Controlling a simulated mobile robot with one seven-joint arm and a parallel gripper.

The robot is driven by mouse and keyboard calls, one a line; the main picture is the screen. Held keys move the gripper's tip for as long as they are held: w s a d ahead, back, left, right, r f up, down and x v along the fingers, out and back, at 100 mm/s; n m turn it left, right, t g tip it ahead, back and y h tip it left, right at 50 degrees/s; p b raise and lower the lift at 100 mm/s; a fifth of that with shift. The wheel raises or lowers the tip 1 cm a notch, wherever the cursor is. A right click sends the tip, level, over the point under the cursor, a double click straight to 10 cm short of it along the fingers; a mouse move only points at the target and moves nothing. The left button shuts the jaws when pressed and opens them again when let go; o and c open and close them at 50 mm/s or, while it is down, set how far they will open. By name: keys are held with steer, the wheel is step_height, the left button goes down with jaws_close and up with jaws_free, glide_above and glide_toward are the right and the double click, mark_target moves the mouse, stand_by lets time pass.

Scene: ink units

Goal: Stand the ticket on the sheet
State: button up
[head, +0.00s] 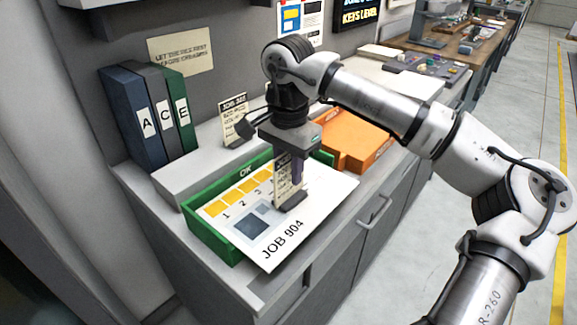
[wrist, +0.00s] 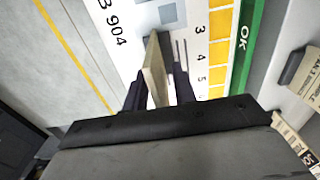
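The ticket (head: 284,182) is a cream card with dark print on a dark foot (head: 293,201). It is upright over the right part of the white JOB 904 sheet (head: 318,196). Its foot is at or just above the sheet; I cannot tell whether it touches. My gripper (head: 292,172) points down from above with its fingers around the ticket. In the wrist view the ticket (wrist: 156,72) is seen from above between the two dark fingers of my gripper (wrist: 158,92), which appear shut on it. The sheet (wrist: 124,12) has numbered yellow boxes and a grey block.
The sheet lies across a green tray (head: 216,238) marked OK. Behind it, another printed card (head: 234,108) stands on a grey ledge (head: 180,178). Binders A, C and E (head: 150,118) stand at the left. An orange item (head: 355,140) lies to the right.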

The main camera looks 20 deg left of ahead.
step_height(320, 180, up, 12)
steer(key=shift+r+b, duration=0.15)
steer(key=shift+b, duration=0.25)
steer(key=shift+a, duration=0.1)
